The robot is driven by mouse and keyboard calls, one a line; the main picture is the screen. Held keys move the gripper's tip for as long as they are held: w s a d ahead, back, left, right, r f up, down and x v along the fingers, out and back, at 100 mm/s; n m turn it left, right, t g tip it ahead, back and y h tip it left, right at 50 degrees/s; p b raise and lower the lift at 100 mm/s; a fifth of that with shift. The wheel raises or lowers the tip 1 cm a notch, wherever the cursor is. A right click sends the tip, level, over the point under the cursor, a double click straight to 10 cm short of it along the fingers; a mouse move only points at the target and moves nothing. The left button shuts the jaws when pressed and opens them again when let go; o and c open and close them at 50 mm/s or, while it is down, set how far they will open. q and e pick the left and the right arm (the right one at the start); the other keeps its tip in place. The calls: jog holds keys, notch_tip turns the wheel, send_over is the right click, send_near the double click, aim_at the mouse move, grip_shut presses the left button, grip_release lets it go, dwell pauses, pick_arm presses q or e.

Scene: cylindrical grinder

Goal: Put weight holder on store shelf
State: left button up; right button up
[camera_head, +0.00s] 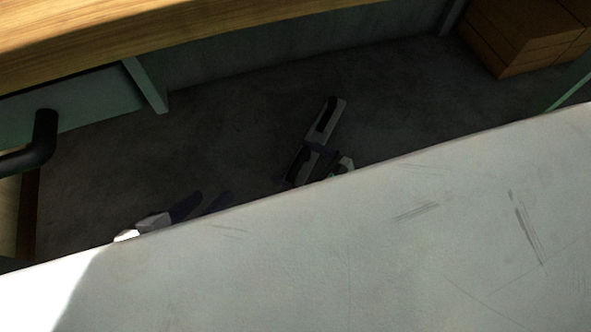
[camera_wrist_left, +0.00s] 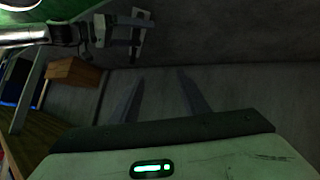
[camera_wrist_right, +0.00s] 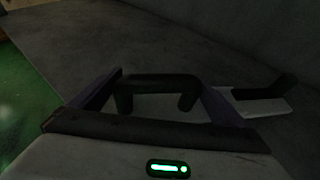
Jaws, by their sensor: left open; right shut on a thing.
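The weight holder (camera_head: 338,117) is a pale grey piece with black handles, held above the dark floor. My right gripper (camera_head: 318,150) is shut on it. In the right wrist view, a black handle (camera_wrist_right: 158,82) lies between the fingers of my right gripper (camera_wrist_right: 160,98), and a pale part with another black handle (camera_wrist_right: 262,103) shows beyond the right finger. The holder also shows at the top of the left wrist view (camera_wrist_left: 146,38). My left gripper (camera_head: 203,203) is open and empty, its two fingers apart in the left wrist view (camera_wrist_left: 162,90). I cannot identify the store shelf.
A wooden top (camera_head: 150,32) with a greenish front runs across the upper left. A black bar (camera_head: 42,140) juts from the left. Wooden boxes (camera_head: 515,35) stand at upper right. Dark floor (camera_head: 220,125) lies open between. A pale scratched surface fills the foreground and hides my arms.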

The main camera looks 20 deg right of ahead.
notch_tip(320, 180, down, 3)
jog(key=shift+w+f+b, duration=0.1)
jog(key=shift+b, duration=1)
jog(key=shift+f, duration=0.15)
pick_arm(q)
jog(key=shift+w+d+r+t+h, duration=0.1)
jog(key=shift+d+r+t+h, duration=0.15)
jog(key=shift+r, duration=0.25)
jog(key=shift+d+r+t+h, duration=0.15)
jog(key=shift+d+r+h, duration=0.2)
jog(key=shift+r, duration=0.15)
pick_arm(e)
jog(key=o, duration=1.3)
jog(key=shift+f, duration=0.15)
jog(key=shift+o, duration=0.2)
